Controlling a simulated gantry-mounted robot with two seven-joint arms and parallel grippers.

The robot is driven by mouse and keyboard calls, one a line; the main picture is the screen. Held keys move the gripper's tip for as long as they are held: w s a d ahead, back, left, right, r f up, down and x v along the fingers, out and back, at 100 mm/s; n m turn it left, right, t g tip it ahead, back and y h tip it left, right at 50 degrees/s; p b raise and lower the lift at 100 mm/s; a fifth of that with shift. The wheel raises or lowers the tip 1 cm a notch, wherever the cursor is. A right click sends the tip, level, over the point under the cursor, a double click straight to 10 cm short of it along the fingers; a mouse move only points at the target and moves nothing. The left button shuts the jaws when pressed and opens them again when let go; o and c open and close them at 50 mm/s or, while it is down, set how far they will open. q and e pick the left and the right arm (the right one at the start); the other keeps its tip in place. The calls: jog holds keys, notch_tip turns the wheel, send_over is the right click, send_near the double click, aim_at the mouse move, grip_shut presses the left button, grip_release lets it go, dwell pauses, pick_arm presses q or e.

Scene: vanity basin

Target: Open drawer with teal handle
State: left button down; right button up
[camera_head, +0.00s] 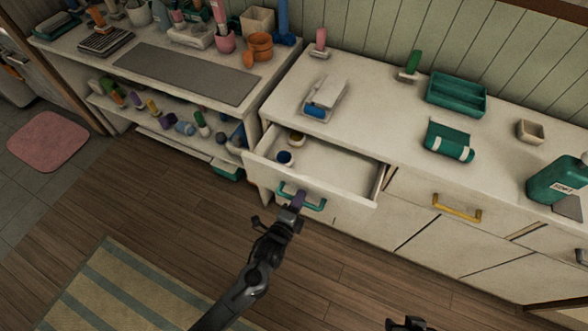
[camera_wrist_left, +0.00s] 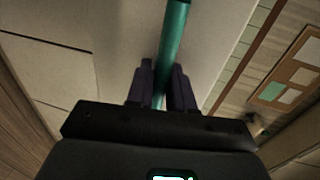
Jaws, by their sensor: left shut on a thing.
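The drawer (camera_head: 335,168) with the teal handle (camera_head: 318,204) stands pulled out from the white counter in the head view. Two small round containers sit inside it at its left. My left gripper (camera_head: 298,200) is shut on the teal handle. In the left wrist view, the handle (camera_wrist_left: 173,45) runs between the two dark fingers of the left gripper (camera_wrist_left: 163,85). The fingers hide part of the handle. A dark gripper part (camera_head: 407,323) shows at the bottom edge of the head view, apart from the counter; its jaws are not clear.
A drawer with a yellow handle (camera_head: 457,208) is shut to the right. On the counter stand a teal tray (camera_head: 457,94), a teal bottle (camera_head: 556,180) and other items. An open shelf with several bottles is at the left. The wooden floor (camera_head: 150,215) in front is clear beside a striped rug (camera_head: 110,285).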

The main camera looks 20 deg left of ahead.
pick_arm(q)
jog(key=f+p+v, duration=0.2)
jog(key=p+v, duration=0.3)
jog(key=v, duration=0.5)
jog(key=shift+s, duration=0.3)
jog(key=shift+r, duration=0.1)
jog(key=c, duration=1.1)
grip_release()
jog(key=shift+c, duration=0.2)
jog(key=v, duration=1)
jog(key=shift+s+p, duration=0.35)
jog(key=shift+s, duration=0.05)
